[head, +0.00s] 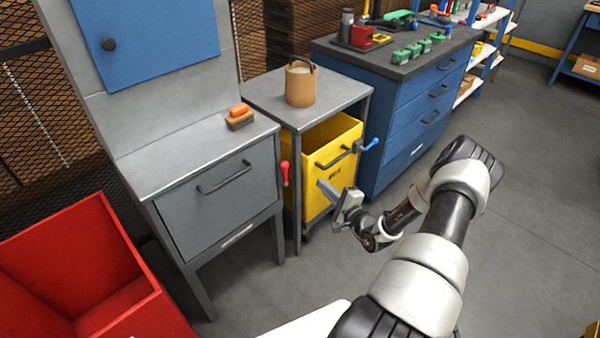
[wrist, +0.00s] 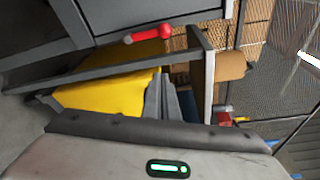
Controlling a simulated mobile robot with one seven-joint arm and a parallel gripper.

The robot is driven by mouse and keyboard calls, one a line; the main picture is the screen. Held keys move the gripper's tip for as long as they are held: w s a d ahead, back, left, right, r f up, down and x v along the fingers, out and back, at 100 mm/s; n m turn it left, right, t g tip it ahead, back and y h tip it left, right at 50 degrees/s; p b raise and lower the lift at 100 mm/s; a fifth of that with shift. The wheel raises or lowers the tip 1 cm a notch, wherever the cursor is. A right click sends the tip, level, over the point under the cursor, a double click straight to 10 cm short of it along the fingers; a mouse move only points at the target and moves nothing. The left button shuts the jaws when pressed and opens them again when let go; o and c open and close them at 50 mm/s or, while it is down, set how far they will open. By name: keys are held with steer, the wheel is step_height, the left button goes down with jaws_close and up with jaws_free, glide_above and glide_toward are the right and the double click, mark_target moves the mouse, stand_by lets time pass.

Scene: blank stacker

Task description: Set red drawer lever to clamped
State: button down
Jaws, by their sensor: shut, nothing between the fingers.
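In the wrist view, which is turned sideways, the red lever (wrist: 147,35) shows near the top, beside the drawer's edge. My gripper (head: 322,186) is right of the lever and a little lower in the head view, in front of the yellow bin, apart from the lever. Its fingers (wrist: 160,82) are together and empty.
The yellow bin (head: 318,203) stands under a grey table (head: 262,92) with a tan bucket (head: 300,85) on top. A blue lever (head: 369,145) is at its right. A red open bin (head: 150,310) is at the lower left. Open floor (head: 265,295) lies before the cabinet.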

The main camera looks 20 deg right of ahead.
mark_target(284, 173)
steer(key=w+a+b, duration=0.2)
steer(key=w+a, duration=0.3)
steer(key=w, duration=0.5)
steer(key=shift+w+r, duration=0.2)
steer(key=shift+w, duration=0.05)
steer(key=shift+b, duration=0.3)
